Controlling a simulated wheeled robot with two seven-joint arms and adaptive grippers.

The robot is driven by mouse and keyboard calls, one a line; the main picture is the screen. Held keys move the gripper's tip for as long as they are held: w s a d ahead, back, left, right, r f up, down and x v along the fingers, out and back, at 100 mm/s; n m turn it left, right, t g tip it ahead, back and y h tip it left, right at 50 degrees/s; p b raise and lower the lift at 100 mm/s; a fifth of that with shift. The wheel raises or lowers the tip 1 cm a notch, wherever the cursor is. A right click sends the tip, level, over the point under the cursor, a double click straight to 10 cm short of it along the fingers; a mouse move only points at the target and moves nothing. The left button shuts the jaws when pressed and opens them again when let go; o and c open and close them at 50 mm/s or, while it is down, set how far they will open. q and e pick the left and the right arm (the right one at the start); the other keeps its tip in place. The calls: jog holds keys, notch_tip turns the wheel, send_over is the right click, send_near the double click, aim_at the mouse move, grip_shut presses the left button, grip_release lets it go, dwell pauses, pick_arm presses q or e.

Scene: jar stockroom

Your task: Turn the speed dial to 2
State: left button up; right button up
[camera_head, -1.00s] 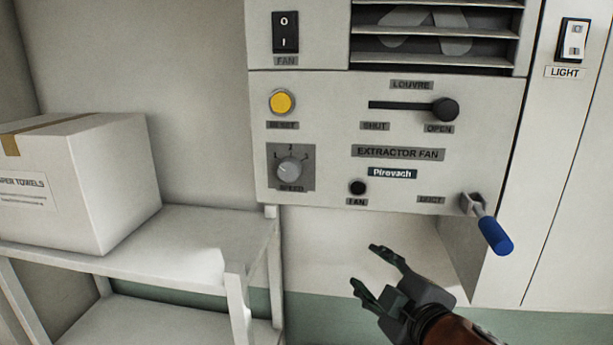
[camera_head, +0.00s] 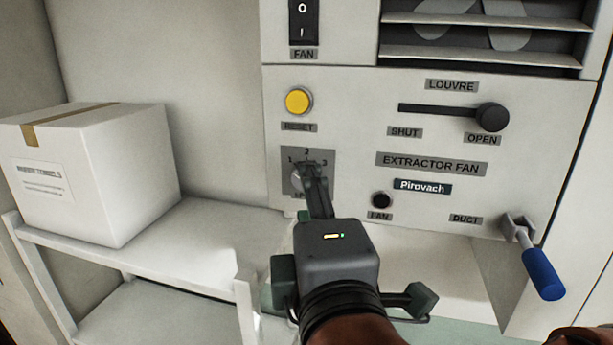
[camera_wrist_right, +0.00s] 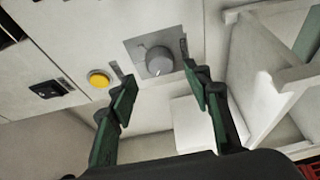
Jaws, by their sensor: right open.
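The speed dial (camera_head: 296,183) is a grey round knob on a darker square plate marked 1, 2 and 3, low on the left of the extractor fan panel. My right gripper (camera_head: 311,174) partly covers it in the head view, so its setting is unclear there. In the right wrist view the dial (camera_wrist_right: 159,62) shows whole, between the two open fingers of my right gripper (camera_wrist_right: 153,58). The fingers sit either side of it with nothing held; I cannot tell whether they touch the plate. My left gripper is out of view.
The yellow reset button (camera_head: 299,101) is just above the dial. A white shelf (camera_head: 193,252) with a carton (camera_head: 95,177) stands at the left.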

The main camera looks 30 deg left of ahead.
jog(key=p+x, duration=0.1)
jog(key=x, duration=0.3)
jog(key=shift+w+f, duration=0.1)
jog(key=shift+w, duration=0.2)
jog(key=c, duration=1.2)
